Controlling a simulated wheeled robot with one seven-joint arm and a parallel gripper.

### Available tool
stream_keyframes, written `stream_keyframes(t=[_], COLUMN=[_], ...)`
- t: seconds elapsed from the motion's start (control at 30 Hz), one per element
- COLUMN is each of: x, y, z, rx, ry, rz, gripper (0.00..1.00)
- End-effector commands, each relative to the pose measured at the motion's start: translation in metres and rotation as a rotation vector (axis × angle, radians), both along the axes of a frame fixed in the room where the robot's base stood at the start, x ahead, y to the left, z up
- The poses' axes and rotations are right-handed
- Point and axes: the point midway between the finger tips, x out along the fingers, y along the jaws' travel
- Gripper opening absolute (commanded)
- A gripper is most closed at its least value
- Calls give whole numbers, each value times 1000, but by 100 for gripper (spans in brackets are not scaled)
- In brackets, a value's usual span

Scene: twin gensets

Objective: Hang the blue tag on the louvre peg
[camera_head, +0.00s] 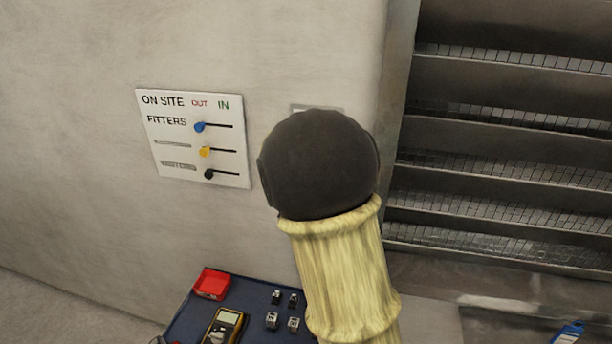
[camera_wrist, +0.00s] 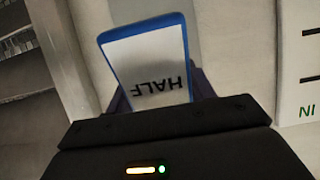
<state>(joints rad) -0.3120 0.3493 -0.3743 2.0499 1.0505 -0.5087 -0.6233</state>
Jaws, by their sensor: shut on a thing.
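The blue tag (camera_wrist: 150,65) has a blue border and a white face reading HALF, upside down in the wrist view. My gripper (camera_wrist: 161,98) is shut on its lower part, and the tag sticks out beyond the fingers. In the head view my own arm hides the gripper and the held tag. The louvre panel (camera_head: 505,120) has wide slanted metal slats with mesh between them and fills the right side. I cannot make out a peg on it; the arm covers part of its left edge.
A white ON SITE board (camera_head: 193,138) with blue, yellow and black sliders is on the pale wall. Below, a blue surface (camera_head: 252,318) carries a red bin (camera_head: 211,283), a yellow meter (camera_head: 225,326) and several small blocks. A blue-and-white item (camera_head: 568,332) shows at bottom right.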

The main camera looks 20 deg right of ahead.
Motion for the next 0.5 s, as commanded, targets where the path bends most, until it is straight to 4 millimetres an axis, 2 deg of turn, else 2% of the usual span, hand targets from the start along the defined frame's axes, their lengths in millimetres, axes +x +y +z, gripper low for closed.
stream_keyframes(t=[0.5], x=[21], y=[-16], z=[-3], rx=[0], ry=[0], rz=[-2], gripper=[28])
